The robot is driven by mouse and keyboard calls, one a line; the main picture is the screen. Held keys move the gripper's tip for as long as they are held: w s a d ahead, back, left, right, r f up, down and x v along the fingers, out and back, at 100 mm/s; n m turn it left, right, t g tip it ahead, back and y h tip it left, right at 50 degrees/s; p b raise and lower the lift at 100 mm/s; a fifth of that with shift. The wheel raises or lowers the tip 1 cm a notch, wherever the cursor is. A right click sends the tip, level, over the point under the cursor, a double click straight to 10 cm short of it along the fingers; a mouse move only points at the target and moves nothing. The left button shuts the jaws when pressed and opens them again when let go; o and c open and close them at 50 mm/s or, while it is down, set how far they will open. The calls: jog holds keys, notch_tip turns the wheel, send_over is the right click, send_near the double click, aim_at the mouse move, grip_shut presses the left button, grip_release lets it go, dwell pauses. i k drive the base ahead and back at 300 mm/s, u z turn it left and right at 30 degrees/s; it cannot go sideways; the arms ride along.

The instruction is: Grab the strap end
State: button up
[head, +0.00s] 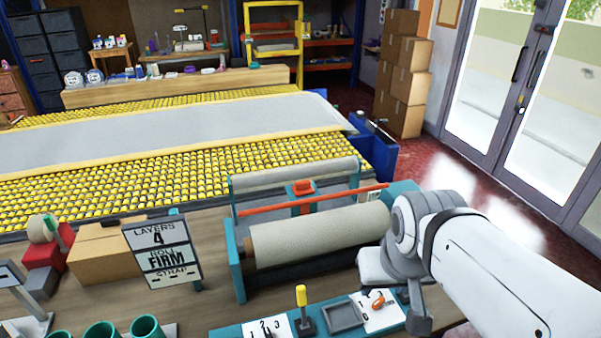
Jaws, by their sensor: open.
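My gripper (394,298) is at the lower right, above the right end of the teal front panel. Its jaws are apart and I see nothing held between them. A small orange-brown piece (377,300) lies on a white card just left of the gripper, apart from it. I cannot tell whether this piece is the strap end; no strap end shows clearly. A grey-beige roll (315,236) lies in a teal-sided winding frame behind the panel. My arm hides the roll's right end.
A sign (162,250) reading LAYERS 4, ROLL FIRM, STRAP stands left of the frame. A yellow-topped lever (301,296) and a dark square tray (343,315) are on the panel. A yellow roller table (180,185) bearing a grey rug (160,130) fills the back.

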aim_at(300, 189)
jog(key=u, duration=1.25)
jog(key=k, duration=0.8)
jog(key=z, duration=0.7)
jog(key=i, duration=1)
